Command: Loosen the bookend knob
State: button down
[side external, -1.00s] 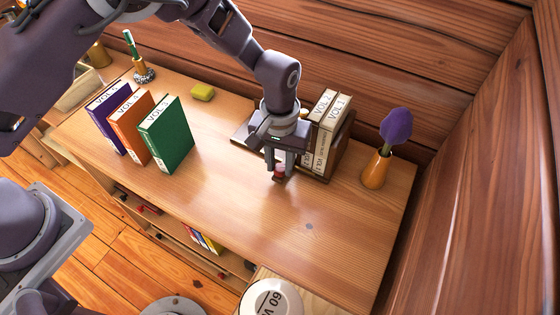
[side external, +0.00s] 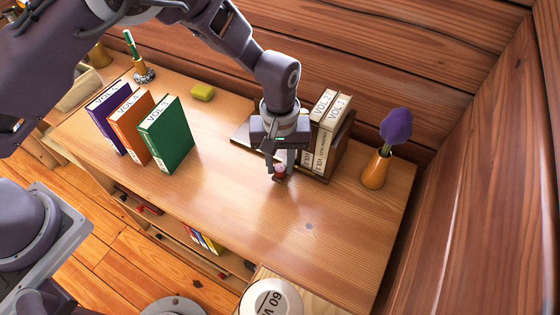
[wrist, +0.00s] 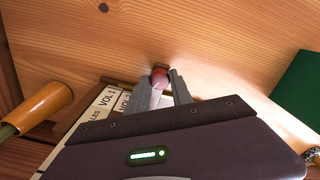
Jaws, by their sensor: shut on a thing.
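The bookend knob, a small red knob (side external: 280,169), sits low at the front of the bookend on the desk. In the wrist view the red knob (wrist: 159,78) lies between my fingertips. My gripper (side external: 281,168) points down and is shut on the knob. The wooden bookend (side external: 342,146) stands upright at the right of two white volumes (side external: 325,130); its left part is mostly hidden behind my gripper. The volumes also show in the wrist view (wrist: 97,112).
Purple, orange and green books (side external: 167,135) stand to the left on the desk (side external: 250,215). An orange vase (side external: 376,170) with a purple flower stands right of the bookend. The desk's front middle is clear.

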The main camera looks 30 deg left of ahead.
aim_at(280, 168)
jog(key=c, duration=1.1)
grip_release()
notch_tip(280, 168, up, 7)
jog(key=shift+r, duration=0.1)
